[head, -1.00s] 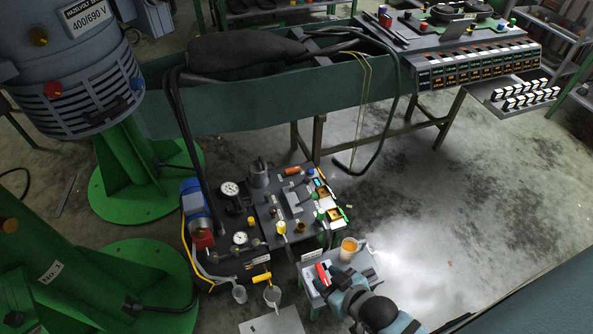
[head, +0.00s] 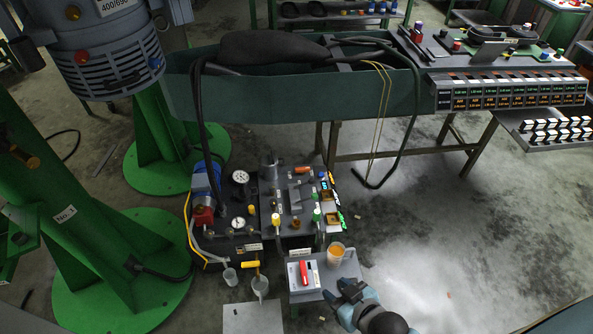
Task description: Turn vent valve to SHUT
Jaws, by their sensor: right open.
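A red lever handle (head: 304,274) sits on a pale box (head: 315,287) with a small label, on a grey side stand. A yellow T-shaped handle (head: 251,264) sits left of it, above a clear beaker (head: 261,285). The labels are too small to read, so I cannot tell which handle is the vent valve or where SHUT lies. My right gripper (head: 347,291) is open and appears empty, to the right of the red lever and apart from it. My left gripper is out of view.
A beaker of orange liquid (head: 336,254) stands just behind my right gripper. Pressure gauges (head: 240,177) and several small valves crowd the dark bench behind. A smaller clear cup (head: 230,276) stands at the left.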

